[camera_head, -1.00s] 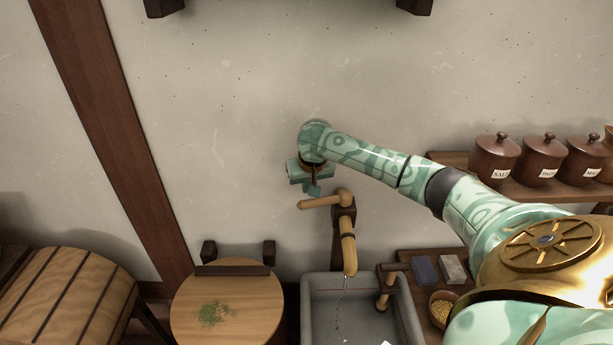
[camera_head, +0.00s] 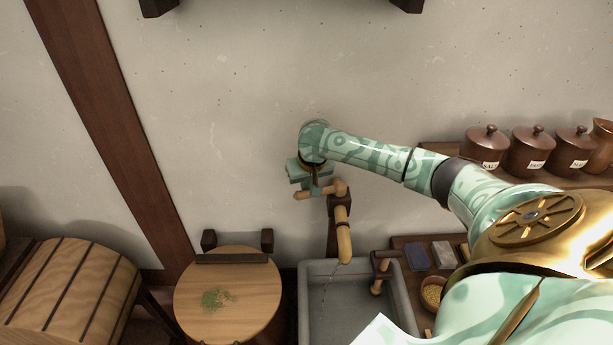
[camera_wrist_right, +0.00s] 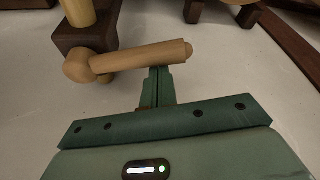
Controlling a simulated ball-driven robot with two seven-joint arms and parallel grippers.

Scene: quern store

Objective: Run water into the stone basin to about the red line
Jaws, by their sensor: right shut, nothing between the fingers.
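The wooden tap has a lever handle (camera_head: 303,195) and a bamboo-coloured spout (camera_head: 343,240). A thin, faint trickle of water (camera_head: 328,287) falls from the spout into the grey stone basin (camera_head: 308,320). My left gripper is not in view.
A round wooden board (camera_head: 250,300) with green herbs stands left of the basin, and a barrel (camera_head: 70,290) further left. Lidded jars (camera_head: 530,152) line a shelf at right.

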